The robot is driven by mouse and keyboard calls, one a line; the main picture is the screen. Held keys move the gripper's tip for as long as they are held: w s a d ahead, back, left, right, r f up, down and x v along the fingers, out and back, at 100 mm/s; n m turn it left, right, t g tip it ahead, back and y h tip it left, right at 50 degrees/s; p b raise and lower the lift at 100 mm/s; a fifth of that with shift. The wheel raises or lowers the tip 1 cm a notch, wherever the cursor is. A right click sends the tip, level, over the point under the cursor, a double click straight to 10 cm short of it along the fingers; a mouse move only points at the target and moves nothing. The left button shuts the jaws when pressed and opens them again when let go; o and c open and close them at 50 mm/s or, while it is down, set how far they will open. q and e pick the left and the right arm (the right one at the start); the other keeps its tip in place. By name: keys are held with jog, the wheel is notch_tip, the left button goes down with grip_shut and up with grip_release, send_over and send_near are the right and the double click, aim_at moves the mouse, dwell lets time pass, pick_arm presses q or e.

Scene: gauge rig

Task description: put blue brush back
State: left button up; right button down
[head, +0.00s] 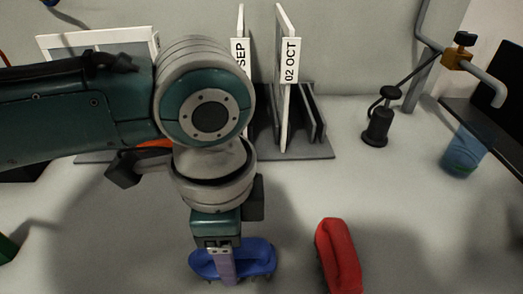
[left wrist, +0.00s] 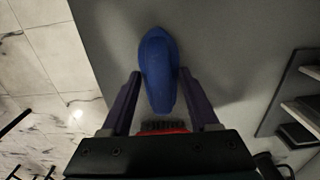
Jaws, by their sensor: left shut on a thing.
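The blue brush (head: 262,262) is low in the head view, lying lengthwise across the picture. My left gripper (head: 226,280) points down over its middle and is shut on it. In the left wrist view the blue brush (left wrist: 158,65) sits between the two fingers of my left gripper (left wrist: 160,80). I cannot tell whether the brush touches the surface below. A red brush (head: 339,255) lies to the right of it, apart from it. My right gripper is not in view.
A dark rack (head: 318,147) with upright dated cards (head: 290,60) stands behind. A black stand (head: 378,125), a bent grey pipe (head: 475,75) and a blue translucent cup (head: 463,152) are to the right. The grey surface between rack and red brush is clear.

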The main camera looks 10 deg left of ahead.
pick_arm(q)
jog(key=o, duration=1.3)
notch_tip(320, 180, up, 12)
jog(key=p, duration=0.3)
jog(key=s+d+f+n+t+h, duration=0.2)
jog(key=s+d+f+n+h, duration=0.15)
jog(key=s+n, duration=0.2)
jog(key=s+a+n+y, duration=0.1)
jog(key=s+a+n, duration=0.1)
jog(key=a, duration=0.2)
jog(key=s+a+f+n+t+y, duration=0.1)
jog(key=s+a+n, duration=0.1)
jog(key=a+n, duration=0.1)
jog(key=s+a+n+y, duration=0.1)
jog(key=s+a+n, duration=0.1)
jog(key=a, duration=0.4)
jog(key=shift+s+f+t, duration=0.2)
jog(key=shift+s+t, duration=0.1)
jog(key=shift+s, duration=0.05)
